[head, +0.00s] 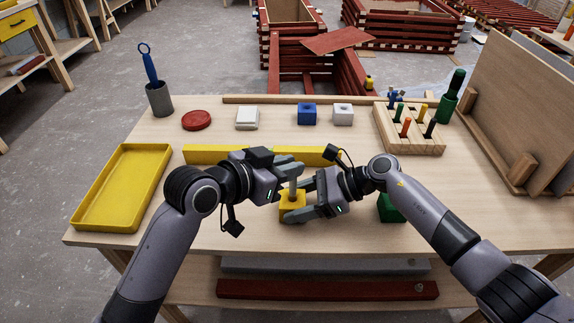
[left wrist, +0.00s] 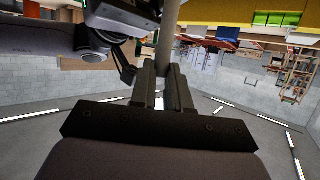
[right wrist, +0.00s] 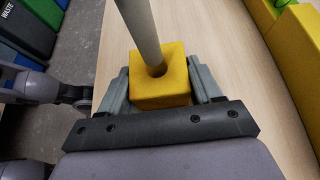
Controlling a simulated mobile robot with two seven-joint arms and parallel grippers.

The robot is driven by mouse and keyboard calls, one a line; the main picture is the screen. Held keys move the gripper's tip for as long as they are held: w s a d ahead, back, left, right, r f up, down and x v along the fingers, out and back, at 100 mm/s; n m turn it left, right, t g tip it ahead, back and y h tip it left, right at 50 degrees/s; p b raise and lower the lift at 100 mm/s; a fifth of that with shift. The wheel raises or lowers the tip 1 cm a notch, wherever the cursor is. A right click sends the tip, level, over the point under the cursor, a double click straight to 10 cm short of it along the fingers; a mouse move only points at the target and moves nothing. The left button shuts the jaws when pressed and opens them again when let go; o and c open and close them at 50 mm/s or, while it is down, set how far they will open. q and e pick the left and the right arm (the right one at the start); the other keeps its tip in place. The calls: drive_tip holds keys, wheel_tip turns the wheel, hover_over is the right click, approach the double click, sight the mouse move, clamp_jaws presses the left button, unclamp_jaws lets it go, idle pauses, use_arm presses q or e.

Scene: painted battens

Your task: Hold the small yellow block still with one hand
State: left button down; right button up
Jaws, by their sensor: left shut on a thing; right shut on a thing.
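The small yellow block (head: 291,208) is over the bench top near its front middle, with a round hole in its top. My right gripper (head: 297,200) is shut on it; in the right wrist view the block (right wrist: 160,90) sits between the two fingers. My left gripper (head: 291,172) is shut on a pale round rod (head: 292,188) above the block. The rod (left wrist: 167,40) shows between the left fingers in the left wrist view. In the right wrist view the rod's lower end is at the hole; how deep it goes I cannot tell.
A long yellow batten (head: 210,154) lies behind my grippers. A green block (head: 391,210) is partly hidden by my right arm. A yellow tray (head: 77,218) is at left. Behind stand a red disc (head: 197,120), white and blue blocks (head: 307,114) and a peg rack (head: 428,144).

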sight(290, 183)
use_arm(q)
drive_tip(key=shift+f, duration=2.25)
drive_tip(key=c, duration=1)
unclamp_jaws()
drive_tip(key=shift+s+a, duration=0.1)
drive_tip(key=v, duration=1.1)
drive_tip(key=shift+s+a+r, duration=0.25)
use_arm(e)
drive_tip(key=o, duration=0.9)
